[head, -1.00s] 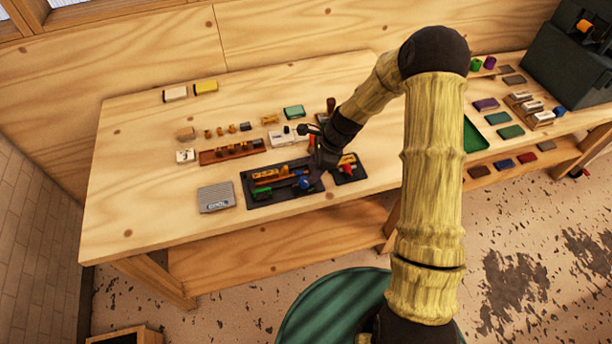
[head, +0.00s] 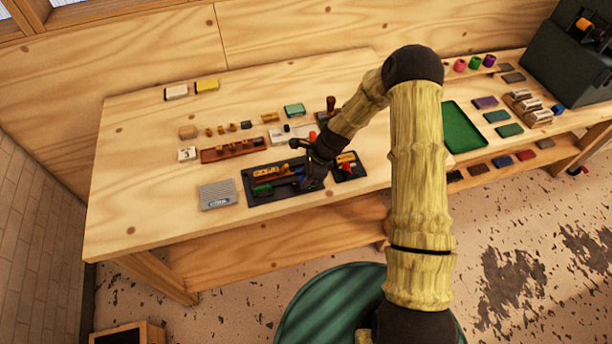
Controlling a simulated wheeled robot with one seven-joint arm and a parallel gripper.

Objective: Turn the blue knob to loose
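A dark board (head: 254,193) with a yellow-orange piece (head: 268,173) and a green part (head: 262,190) lies near the front edge of the table. The blue knob at this board's right end is now mostly or wholly hidden behind my gripper. My gripper (head: 309,182) points down at that right end, over or around the knob's place. It is small and dark here, so its finger gap and any contact with the knob cannot be made out.
A smaller dark board with a red knob (head: 347,168) sits close to the right of my gripper. The table's front left is clear.

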